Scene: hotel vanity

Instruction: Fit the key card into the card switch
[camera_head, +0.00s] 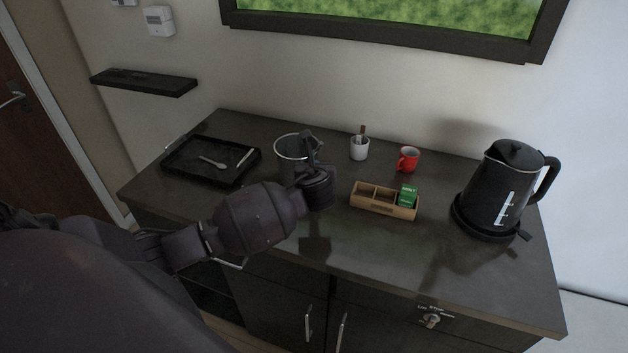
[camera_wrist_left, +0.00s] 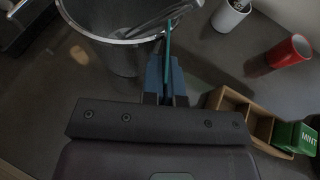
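My left gripper (camera_head: 308,150) is over the counter, beside the metal bucket's right side. In the left wrist view its fingers (camera_wrist_left: 165,78) are close together around a thin teal strip (camera_wrist_left: 168,45). This looks like the key card seen edge-on, reaching out past the fingertips towards the bucket. The card cannot be made out in the head view. A white wall unit (camera_head: 158,20) at the upper left, above the black shelf, may be the card switch; its slot is too small to tell. My right gripper is not in view.
The counter holds a black tray (camera_head: 181,178) with spoons, the bucket (camera_head: 296,148), a white cup (camera_head: 359,150), a red mug (camera_head: 407,160), a wooden box (camera_head: 372,206) with a green mint packet, and a kettle (camera_head: 497,185). A black shelf (camera_head: 145,83) juts from the left wall.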

